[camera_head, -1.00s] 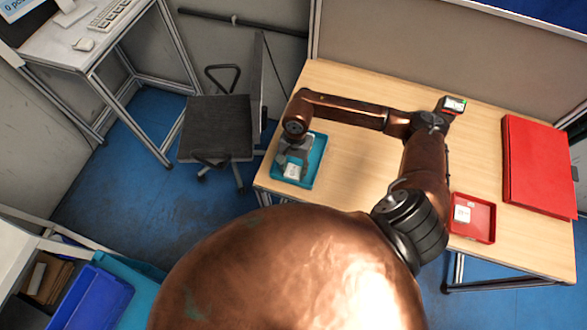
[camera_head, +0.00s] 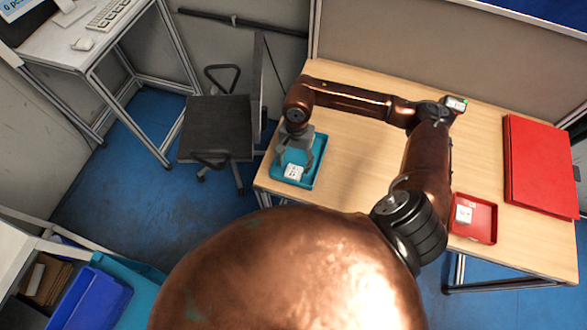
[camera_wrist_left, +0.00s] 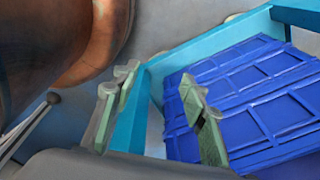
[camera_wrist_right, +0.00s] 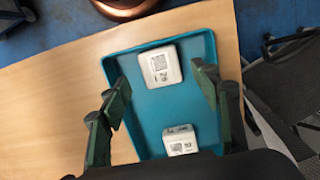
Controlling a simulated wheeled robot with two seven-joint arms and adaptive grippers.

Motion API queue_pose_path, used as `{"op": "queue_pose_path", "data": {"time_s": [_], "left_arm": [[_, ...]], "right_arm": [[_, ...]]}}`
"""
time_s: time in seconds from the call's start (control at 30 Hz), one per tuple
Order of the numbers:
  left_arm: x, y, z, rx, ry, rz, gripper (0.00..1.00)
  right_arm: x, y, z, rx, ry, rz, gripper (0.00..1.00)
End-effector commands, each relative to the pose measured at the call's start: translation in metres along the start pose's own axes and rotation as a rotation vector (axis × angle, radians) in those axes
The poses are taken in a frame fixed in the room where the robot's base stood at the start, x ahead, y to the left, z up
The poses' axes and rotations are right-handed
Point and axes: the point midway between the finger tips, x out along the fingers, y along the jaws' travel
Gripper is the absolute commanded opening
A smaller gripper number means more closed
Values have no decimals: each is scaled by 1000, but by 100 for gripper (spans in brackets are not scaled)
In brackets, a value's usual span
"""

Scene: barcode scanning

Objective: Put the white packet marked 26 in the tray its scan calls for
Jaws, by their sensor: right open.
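A teal tray (camera_head: 320,152) is at the left end of the wooden table. Two white packets lie in it in the right wrist view: one (camera_wrist_right: 160,66) at the far end and one (camera_wrist_right: 180,140) nearer my wrist. Both carry printed codes; I cannot read which is marked 26. My right gripper (camera_head: 294,160) is open and empty above this tray, its fingers apart in the right wrist view (camera_wrist_right: 160,77). A red tray (camera_head: 487,233) holds another white packet (camera_head: 464,214). My left gripper (camera_wrist_left: 160,95) has its fingers apart, with nothing between them, away from the table.
A large red flat panel (camera_head: 540,165) lies at the right. A blue crate (camera_head: 95,300) is at lower left, and a chair (camera_head: 215,128) stands beside the table. The table middle is bare under my arm.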

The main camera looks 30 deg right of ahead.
Motion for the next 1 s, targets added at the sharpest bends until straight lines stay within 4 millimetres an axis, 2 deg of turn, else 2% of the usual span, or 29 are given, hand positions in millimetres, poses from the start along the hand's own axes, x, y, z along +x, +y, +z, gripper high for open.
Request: {"op": "queue_pose_path", "data": {"time_s": [0.2,0.4,0.6,1.0], "left_arm": [[10,0,2,0,-2,0,40],[14,0,3,0,-3,0,40],[14,0,3,0,-3,0,40],[14,0,3,0,-3,0,40]], "right_arm": [[-45,-1,-1,0,4,-2,57],[-70,0,0,1,1,-1,57],[-77,0,0,1,0,-1,57],[-77,0,0,1,0,-1,57]]}}
